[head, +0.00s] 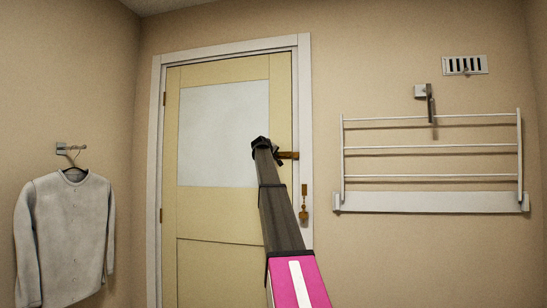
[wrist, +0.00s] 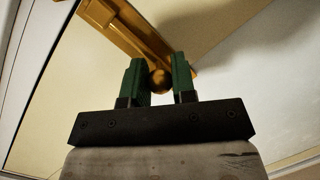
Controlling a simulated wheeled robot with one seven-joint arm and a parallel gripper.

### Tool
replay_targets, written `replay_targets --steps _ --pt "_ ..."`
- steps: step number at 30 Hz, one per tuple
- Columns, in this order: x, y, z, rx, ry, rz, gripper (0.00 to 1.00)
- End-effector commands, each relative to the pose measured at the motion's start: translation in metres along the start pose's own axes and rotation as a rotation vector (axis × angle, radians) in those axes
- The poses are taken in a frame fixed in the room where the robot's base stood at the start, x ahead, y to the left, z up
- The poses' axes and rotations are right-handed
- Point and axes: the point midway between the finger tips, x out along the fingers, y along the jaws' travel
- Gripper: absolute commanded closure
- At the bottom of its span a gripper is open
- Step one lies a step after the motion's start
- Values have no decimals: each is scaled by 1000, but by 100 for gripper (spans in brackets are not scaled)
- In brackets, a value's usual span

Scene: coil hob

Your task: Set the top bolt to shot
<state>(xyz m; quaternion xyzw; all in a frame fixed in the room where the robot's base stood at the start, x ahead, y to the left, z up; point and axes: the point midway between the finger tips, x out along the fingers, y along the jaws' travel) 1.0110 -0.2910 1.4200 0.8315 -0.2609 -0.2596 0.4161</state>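The top bolt (head: 288,155) is a brass bolt lying across the right edge of the cream door (head: 220,213), close to the white frame. In the wrist view the brass bolt (wrist: 125,27) runs diagonally at the top, with a round knob (wrist: 160,81). My gripper (head: 264,143) is at the bolt's left end in the head view and hides part of it. In the wrist view the green fingers of my gripper (wrist: 160,77) stand on both sides of the knob, which fills the gap between them. Whether the bolt's end sits in a keeper cannot be told.
A white rack (head: 430,202), a bracket with a dark lever (head: 430,100) and a vent (head: 465,65) are on the right wall.

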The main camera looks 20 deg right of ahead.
Motion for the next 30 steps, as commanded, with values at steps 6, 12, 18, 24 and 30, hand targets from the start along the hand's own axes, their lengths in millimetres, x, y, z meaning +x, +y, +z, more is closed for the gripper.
replay_targets --steps 6,12,18,24,30 --pt "2 11 18 0 -2 0 100" --pt "5 22 34 0 -2 0 100" --pt "5 22 34 -1 -4 1 100" --pt "5 22 33 -1 -3 0 50" --pt "4 22 33 0 -1 0 50"
